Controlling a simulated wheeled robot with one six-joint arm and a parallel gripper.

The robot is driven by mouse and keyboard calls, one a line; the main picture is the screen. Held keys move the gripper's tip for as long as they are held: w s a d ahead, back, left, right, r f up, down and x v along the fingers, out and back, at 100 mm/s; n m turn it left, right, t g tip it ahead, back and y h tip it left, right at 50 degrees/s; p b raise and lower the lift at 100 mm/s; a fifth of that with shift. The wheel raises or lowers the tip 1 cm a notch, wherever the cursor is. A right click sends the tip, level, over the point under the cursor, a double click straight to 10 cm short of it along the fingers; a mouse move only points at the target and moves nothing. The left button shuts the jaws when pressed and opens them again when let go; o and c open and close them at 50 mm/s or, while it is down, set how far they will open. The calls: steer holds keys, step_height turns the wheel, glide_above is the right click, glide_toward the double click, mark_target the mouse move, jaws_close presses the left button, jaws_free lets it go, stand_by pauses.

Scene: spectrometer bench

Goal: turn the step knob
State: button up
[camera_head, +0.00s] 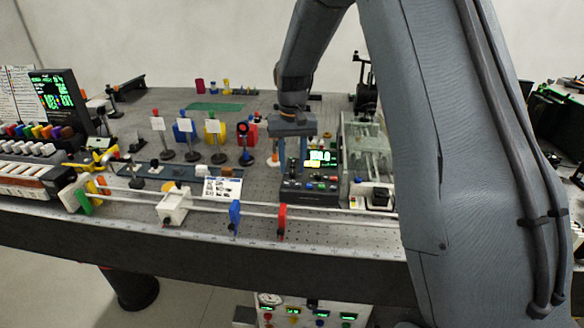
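My gripper (292,172) points down over the left part of the box. Its two fingers are apart with a gap between them, and I see nothing held. I cannot tell whether the fingertips touch a control or hang above it.
Several card and filter holders (217,140) stand left of my gripper. A clear-covered instrument (366,150) stands close on the right. A rail with a blue ring (235,217) and a red ring (282,220) runs along the front. A green mat (216,107) lies at the back.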

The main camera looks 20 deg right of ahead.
mark_target(292, 172)
step_height(292, 172, up, 6)
steer(key=shift+r+b, duration=0.25)
steer(key=shift+b, duration=0.55)
steer(key=s+f+n, duration=0.1)
steer(key=s+f, duration=0.3)
steer(key=s, duration=0.9)
steer(key=s+f+n+t, duration=0.1)
steer(key=s+f, duration=0.2)
steer(key=s, duration=1)
steer(key=shift+f, duration=0.35)
jaws_close()
